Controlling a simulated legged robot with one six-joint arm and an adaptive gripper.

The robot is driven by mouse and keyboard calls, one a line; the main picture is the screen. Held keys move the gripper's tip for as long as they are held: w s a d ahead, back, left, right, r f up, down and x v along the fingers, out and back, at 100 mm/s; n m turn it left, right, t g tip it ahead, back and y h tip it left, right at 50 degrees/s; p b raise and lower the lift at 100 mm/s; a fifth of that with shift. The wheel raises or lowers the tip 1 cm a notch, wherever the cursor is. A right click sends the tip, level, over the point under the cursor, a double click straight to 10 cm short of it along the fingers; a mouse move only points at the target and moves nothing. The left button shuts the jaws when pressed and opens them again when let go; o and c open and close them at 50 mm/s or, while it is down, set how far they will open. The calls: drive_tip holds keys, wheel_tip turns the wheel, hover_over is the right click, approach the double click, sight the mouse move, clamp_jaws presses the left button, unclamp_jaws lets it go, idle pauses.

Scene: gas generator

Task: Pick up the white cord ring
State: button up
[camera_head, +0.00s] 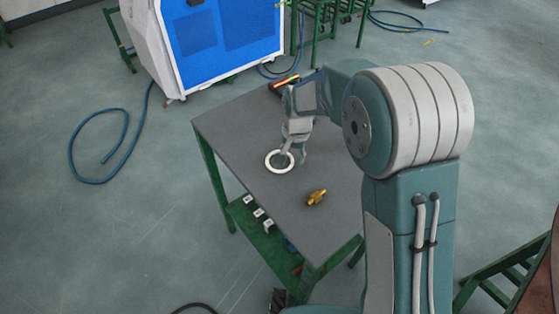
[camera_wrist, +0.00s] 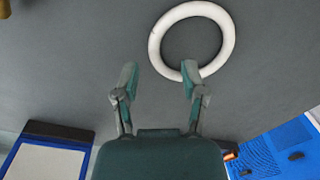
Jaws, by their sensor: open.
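The white cord ring (camera_head: 269,161) lies flat on the grey table top. In the wrist view the ring (camera_wrist: 154,45) is at the top, right of centre. My gripper (camera_head: 294,157) is over the table at the ring's right side. I cannot tell whether the fingertip touches the ring.
A brass fitting (camera_head: 316,197) lies on the grey table (camera_head: 225,125), nearer its front edge. An orange and black tool (camera_head: 285,81) is at the table's back edge. A blue and white machine (camera_head: 215,40) stands behind. A blue hose (camera_head: 72,150) lies on the floor at left.

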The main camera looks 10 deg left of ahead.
drive_tip(key=shift+f, duration=0.75)
clamp_jaws()
drive_tip(key=shift+r, duration=0.65)
wheel_tip(320, 180, up, 2)
drive_tip(key=shift+s+r, duration=0.1)
drive_tip(key=shift+r, duration=0.05)
drive_tip(key=s+d+r, duration=0.3)
drive_tip(key=s+r, duration=0.6)
drive_tip(key=s, duration=0.4)
drive_tip(key=shift+s+d+r, duration=0.15)
drive_tip(key=shift+s+r, duration=0.05)
